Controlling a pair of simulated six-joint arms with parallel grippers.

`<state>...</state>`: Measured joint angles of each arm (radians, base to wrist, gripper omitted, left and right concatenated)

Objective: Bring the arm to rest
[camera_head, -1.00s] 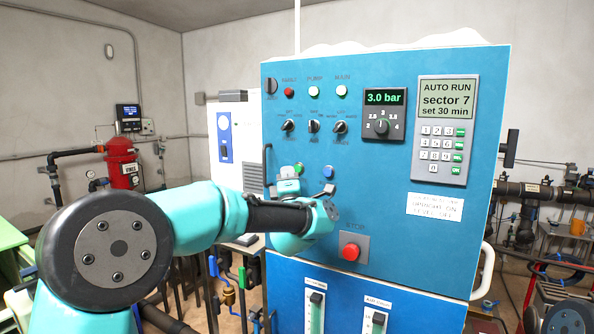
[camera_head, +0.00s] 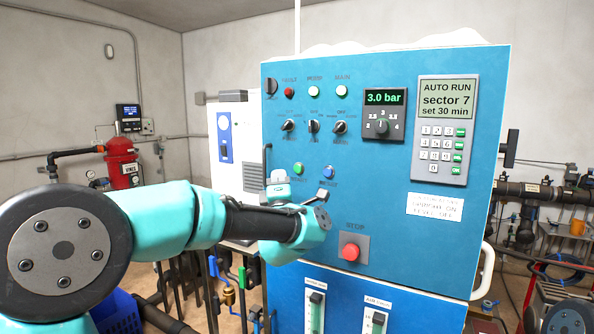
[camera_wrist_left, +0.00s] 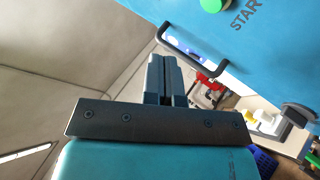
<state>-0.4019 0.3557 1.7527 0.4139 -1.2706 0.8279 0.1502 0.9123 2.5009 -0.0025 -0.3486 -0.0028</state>
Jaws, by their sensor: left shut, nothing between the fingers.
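My left arm comes in from the left in the head view and bends in front of the blue control cabinet (camera_head: 390,210). In the left wrist view my left gripper (camera_wrist_left: 165,65) is shut and empty, its two dark fingers side by side. The fingers appear clear of the panel, beside a black handle. The green START button (camera_wrist_left: 211,4) is at the top right there; it also shows in the head view (camera_head: 299,168). In the head view my wrist hides the fingertips. My right gripper is not in view.
The cabinet carries a blue button (camera_head: 328,171), a red stop button (camera_head: 350,252), a pressure dial (camera_head: 382,127) reading 3.0 bar and a keypad (camera_head: 442,148). The display reads "AUTO RUN sector 7 set 30 min". A blue crate (camera_head: 118,312) is below my arm.

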